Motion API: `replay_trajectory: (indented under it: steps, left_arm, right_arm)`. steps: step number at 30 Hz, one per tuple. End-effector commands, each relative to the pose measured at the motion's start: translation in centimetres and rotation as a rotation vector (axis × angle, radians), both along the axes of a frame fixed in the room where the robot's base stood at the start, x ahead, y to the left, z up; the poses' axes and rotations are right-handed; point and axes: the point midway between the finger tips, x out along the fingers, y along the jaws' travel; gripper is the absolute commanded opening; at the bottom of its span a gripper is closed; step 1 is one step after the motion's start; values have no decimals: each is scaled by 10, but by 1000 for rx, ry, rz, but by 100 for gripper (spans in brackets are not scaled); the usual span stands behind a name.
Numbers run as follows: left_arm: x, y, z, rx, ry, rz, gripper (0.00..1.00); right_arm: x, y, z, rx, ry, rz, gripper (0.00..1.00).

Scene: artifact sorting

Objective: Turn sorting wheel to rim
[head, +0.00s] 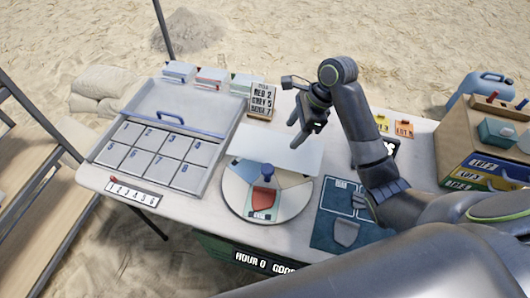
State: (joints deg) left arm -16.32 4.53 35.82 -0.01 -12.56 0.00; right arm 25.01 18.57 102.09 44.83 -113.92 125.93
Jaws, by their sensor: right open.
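The round sorting wheel (236,200) lies on the white table, with pale, blue and reddish sectors. A red piece (264,196) with a blue knob behind it sits on the wheel's front part, above a small label that seems to read RIM. A pale upright panel (276,150) hides the wheel's back part. My right gripper (298,137) is open and empty, above and behind the panel, pointing down. It is apart from the wheel. My left gripper is not in view.
A grey tray (100,155) with numbered compartments and a blue handle fills the table's left. A dark blue mat (322,225) with a grey shard lies right of the wheel. A tally sign (262,101) stands behind. A wooden drawer box (455,150) stands at right.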

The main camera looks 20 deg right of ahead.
Motion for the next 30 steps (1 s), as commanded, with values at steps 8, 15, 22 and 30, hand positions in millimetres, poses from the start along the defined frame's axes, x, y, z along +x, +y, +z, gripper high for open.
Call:
replay_trajectory:
  steps: [8,15,22,30]
  left_arm:
    - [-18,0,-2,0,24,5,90]
    - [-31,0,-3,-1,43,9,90]
    - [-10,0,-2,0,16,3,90]
    - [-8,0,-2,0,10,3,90]
  right_arm:
    - [2,16,-37,4,6,-1,59]
    - [5,36,-86,4,6,2,59]
    - [10,53,-130,2,5,1,59]
    - [13,63,-157,0,1,0,59]
